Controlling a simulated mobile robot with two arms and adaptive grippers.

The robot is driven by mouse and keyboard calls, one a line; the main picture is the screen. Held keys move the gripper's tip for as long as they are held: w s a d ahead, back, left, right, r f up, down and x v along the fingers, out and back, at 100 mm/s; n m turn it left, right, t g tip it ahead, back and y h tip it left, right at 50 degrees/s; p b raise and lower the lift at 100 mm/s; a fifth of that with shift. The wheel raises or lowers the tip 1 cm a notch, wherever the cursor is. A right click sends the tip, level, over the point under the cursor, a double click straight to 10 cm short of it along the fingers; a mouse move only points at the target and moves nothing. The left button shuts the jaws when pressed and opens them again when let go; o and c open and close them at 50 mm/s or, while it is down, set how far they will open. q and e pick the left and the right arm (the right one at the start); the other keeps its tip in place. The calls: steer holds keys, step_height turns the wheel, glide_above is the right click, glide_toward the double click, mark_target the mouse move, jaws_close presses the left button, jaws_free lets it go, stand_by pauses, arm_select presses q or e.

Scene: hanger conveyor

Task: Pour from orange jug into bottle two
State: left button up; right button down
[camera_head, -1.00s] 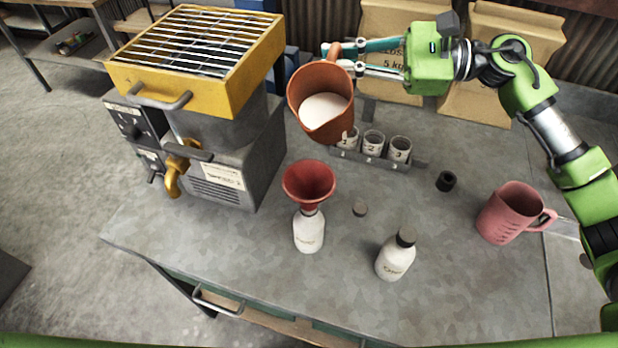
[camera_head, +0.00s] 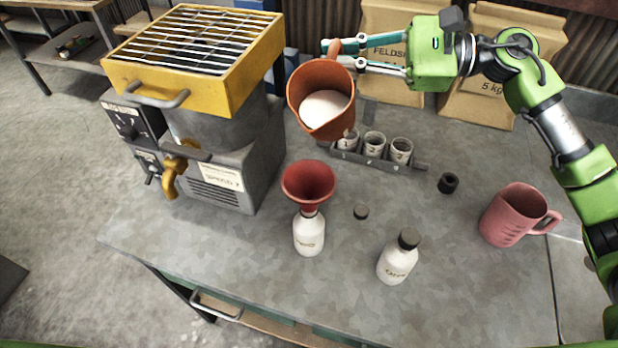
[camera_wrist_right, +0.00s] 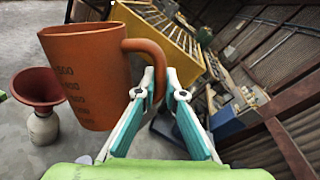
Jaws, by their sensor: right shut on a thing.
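The orange jug (camera_head: 319,78) holds a pale, off-white content. It hangs in the air above the table, tilted toward the head camera, behind and above the funnel. My right gripper (camera_head: 338,52) is shut on its handle, which also shows in the right wrist view (camera_wrist_right: 152,50). A red funnel (camera_head: 308,182) sits in the neck of a white bottle (camera_head: 309,238) standing upright; the wrist view shows the funnel (camera_wrist_right: 37,88) left of the jug. A second white bottle (camera_head: 396,262) with a dark cap stands to the right. I cannot read a number on either bottle. My left gripper is not in view.
A grey machine with a yellow grated hopper (camera_head: 140,72) stands at the left. A rack (camera_head: 419,166) with three numbered cups is behind the bottles. Paper sacks (camera_head: 515,85) stand at the back.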

steer(key=shift+r, duration=0.15)
steer(key=shift+r+n+b, duration=0.1)
steer(key=shift+n+b, duration=0.2)
steer(key=shift+b, duration=0.3)
stand_by(0.6)
steer(key=shift+s+r+n+b, duration=0.1)
steer(key=shift+r+n+b, duration=0.15)
steer(key=shift+b, duration=0.35)
steer(key=shift+s+a+r+n+b, duration=0.1)
steer(key=shift+n+b, duration=0.15)
steer(key=shift+b, duration=0.35)
stand_by(0.5)
steer(key=shift+s+r+n+b, duration=0.15)
steer(key=shift+n+b, duration=0.15)
steer(key=shift+b, duration=0.25)
